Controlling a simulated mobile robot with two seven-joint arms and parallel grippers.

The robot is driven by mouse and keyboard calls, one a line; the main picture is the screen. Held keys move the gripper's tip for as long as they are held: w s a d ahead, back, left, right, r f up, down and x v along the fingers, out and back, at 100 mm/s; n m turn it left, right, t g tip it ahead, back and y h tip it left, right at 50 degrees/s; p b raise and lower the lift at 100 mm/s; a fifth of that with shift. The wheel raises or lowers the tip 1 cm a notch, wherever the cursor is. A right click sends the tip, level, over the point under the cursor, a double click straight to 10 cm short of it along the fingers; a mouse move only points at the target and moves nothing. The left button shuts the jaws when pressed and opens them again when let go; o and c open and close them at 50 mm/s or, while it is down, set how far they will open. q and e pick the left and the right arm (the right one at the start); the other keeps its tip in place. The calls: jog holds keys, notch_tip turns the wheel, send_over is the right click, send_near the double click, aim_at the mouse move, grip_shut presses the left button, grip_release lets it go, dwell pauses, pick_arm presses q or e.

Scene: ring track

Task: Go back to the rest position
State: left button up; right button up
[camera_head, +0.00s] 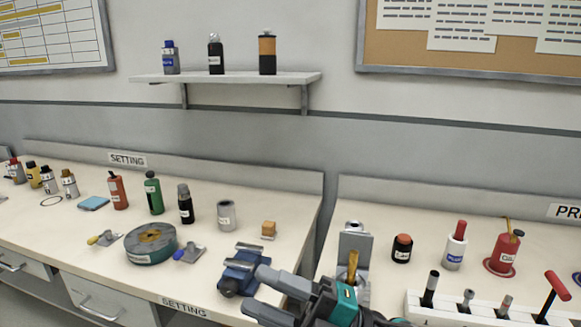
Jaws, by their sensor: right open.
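My right gripper (256,290) comes in at the bottom middle, its two dark grey fingers pointing left and spread apart with nothing seen between them. The fingers are in front of the bench edge, close to the right side of a blue vise (232,279) in the picture; whether they touch it I cannot tell. My left gripper is not in view.
A wall shelf (225,77) holds three bottles.

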jog(key=w+d+f+m+t+h, duration=0.3)
jog(key=d+f+m+t+h, duration=1.1)
jog(key=m, duration=0.8)
jog(key=s+d+f+m+g+h, duration=0.3)
jog(key=s+f, duration=0.3)
jog(key=f, duration=0.2)
jog(key=s+d+f+m+g+h, duration=0.3)
jog(key=s+f, duration=0.3)
jog(key=f, duration=0.3)
jog(key=shift+s+d+m+g, duration=0.25)
jog(key=shift+s+m+g, duration=0.15)
jog(key=shift+g, duration=0.1)
